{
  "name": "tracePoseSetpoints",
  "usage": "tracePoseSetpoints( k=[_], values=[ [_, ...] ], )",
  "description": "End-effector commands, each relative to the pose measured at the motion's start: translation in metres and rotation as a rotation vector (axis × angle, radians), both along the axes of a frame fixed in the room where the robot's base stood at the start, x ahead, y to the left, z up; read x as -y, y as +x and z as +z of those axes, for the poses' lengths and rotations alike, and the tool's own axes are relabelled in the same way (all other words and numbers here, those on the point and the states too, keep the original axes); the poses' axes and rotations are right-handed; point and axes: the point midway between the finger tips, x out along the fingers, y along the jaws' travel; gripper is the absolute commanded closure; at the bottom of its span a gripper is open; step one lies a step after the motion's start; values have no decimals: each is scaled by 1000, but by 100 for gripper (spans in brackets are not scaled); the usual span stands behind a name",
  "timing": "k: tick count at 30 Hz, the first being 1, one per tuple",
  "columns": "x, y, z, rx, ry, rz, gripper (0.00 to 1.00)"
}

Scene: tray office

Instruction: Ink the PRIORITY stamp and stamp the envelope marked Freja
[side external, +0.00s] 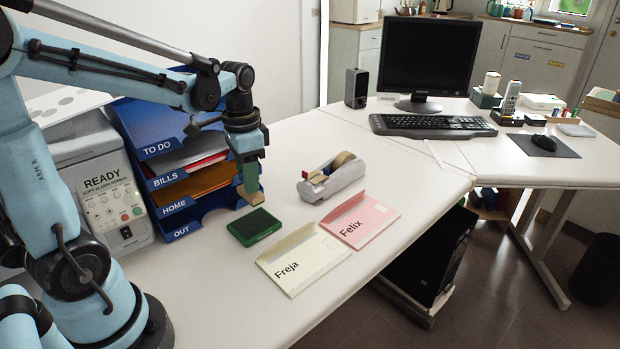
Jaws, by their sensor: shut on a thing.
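My gripper (249,172) is shut on a stamp (251,196) with a tan lower part, and holds it upright just behind the green ink pad (254,227). I cannot read any word on the stamp. I cannot tell whether its base touches the desk. The ink pad lies open on the desk with its dark face up. The cream envelope marked Freja (304,259) lies flat to the right of the pad, with its name at the lower left. Its flap side faces the pad.
A pink envelope marked Felix (360,219) lies beside the Freja one. A tape dispenser (333,178) stands behind them. Blue letter trays (180,232) and a printer (104,185) stand left of the pad. The desk in front of the envelopes is clear.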

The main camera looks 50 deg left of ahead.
Motion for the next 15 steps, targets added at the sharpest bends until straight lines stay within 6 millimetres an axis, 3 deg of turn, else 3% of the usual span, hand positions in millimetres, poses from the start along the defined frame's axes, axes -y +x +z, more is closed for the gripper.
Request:
tracePoseSetpoints(
  k=[5,15],
  values=[
    [25,5,-1,0,0,-107,89],
    [128,5,-6,1,0,-562,89]
  ],
)
